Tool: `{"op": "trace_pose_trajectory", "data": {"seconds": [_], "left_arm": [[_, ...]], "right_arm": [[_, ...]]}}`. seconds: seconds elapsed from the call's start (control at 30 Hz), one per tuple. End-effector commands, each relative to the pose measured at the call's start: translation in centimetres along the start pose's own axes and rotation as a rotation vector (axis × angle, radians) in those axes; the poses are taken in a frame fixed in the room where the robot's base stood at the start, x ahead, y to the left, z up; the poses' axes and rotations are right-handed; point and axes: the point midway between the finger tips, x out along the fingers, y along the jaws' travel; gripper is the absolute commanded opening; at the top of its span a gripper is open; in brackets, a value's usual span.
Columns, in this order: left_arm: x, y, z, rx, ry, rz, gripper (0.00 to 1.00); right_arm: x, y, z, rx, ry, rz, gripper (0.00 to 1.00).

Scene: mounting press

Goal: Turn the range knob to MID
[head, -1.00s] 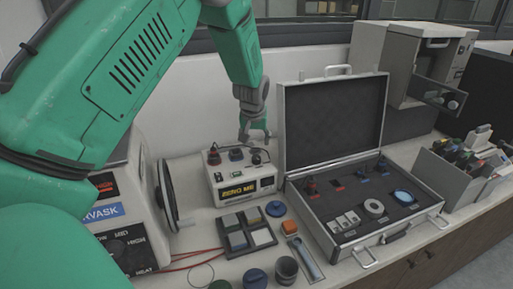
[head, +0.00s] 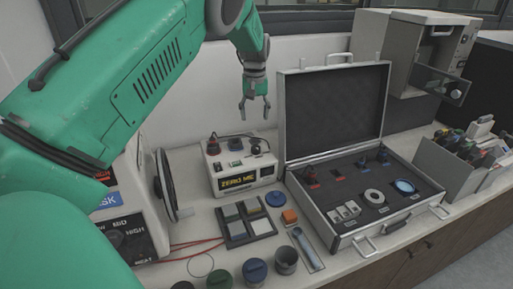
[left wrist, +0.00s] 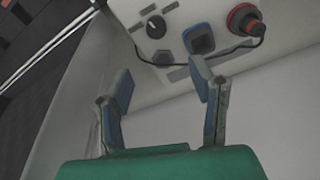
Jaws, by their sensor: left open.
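The head view also shows the black knob (head: 255,147). My left gripper (head: 254,113) is open and empty, above and apart from the black knob. A dark panel marked "MID" and "HIGH" (head: 135,233) is on the press at left; my arm hides part of it. My right gripper is not in view.
An open case (head: 330,205) with its lid up stands right of the box. Red leads (head: 195,243) lie near the press.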

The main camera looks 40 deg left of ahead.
Motion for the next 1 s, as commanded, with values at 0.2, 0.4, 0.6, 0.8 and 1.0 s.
{"op": "trace_pose_trajectory", "data": {"seconds": [0.2, 0.4, 0.6, 0.8, 1.0], "left_arm": [[-0.8, 0.4, -0.1, -0.015, -0.071, 0.000, 0.49], [0.9, 0.4, 0.1, -0.014, -0.078, -0.003, 0.49], [5.1, 0.3, 0.4, -0.015, -0.079, -0.004, 0.49], [9.2, 0.3, 0.7, -0.014, -0.078, -0.002, 0.49], [11.9, 0.4, 0.8, -0.014, -0.075, -0.001, 0.49]], "right_arm": [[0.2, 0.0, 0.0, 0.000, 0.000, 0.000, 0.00], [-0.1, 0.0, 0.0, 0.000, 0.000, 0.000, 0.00], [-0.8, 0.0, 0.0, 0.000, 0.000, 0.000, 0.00], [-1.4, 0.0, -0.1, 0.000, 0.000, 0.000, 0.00], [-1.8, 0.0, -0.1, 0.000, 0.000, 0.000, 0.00]]}}
